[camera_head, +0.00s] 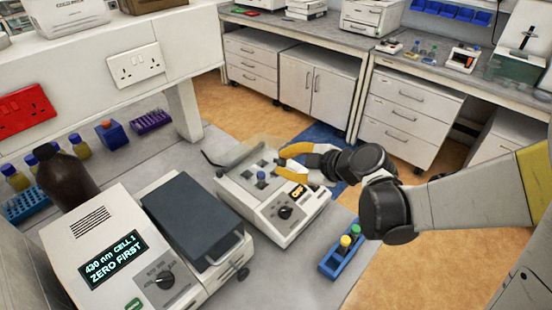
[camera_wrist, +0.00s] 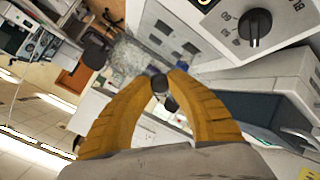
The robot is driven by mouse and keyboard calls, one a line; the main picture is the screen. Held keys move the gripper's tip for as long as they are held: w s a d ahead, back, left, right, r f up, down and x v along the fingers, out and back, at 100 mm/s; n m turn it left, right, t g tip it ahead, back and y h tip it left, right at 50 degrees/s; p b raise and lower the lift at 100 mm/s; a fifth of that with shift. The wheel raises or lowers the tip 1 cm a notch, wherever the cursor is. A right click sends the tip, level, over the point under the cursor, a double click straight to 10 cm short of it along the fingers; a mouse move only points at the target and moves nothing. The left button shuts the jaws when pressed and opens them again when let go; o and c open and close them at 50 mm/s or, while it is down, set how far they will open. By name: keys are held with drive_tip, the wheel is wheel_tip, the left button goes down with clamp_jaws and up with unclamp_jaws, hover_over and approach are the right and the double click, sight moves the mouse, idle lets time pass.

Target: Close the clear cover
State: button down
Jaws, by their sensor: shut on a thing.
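A white instrument (camera_head: 262,205) with a dial, a small lit display and several wells in its top stands mid-bench. The clear cover (camera_head: 265,146) is a faint see-through shape over the back of its top, apparently raised; its edges are hard to make out. In the wrist view a see-through speckled patch (camera_wrist: 125,60) may be part of it. My gripper (camera_head: 281,160) is at the back right of the instrument's top. In the wrist view its yellow fingers (camera_wrist: 167,78) are shut on a small dark knob (camera_wrist: 160,86), seemingly the cover's handle. The cover's hinge is not clear.
A larger instrument (camera_head: 110,255) with a dark lid (camera_head: 190,215) stands at front left. A blue rack (camera_head: 340,255) with capped vials stands right of the white instrument, near the bench edge. A brown bottle (camera_head: 65,180) is at left. Open floor lies beyond the bench.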

drive_tip(key=b, duration=0.4)
hover_over(289, 195)
wheel_tip(289, 195, down, 5)
drive_tip(key=shift+w+a+f, duration=0.15)
drive_tip(key=shift+f, duration=0.35)
drive_tip(key=shift+s, duration=0.2)
drive_tip(key=c, duration=1.2)
unclamp_jaws()
drive_tip(key=shift+r, duration=0.1)
drive_tip(key=v, duration=1.2)
drive_tip(key=shift+w, duration=0.1)
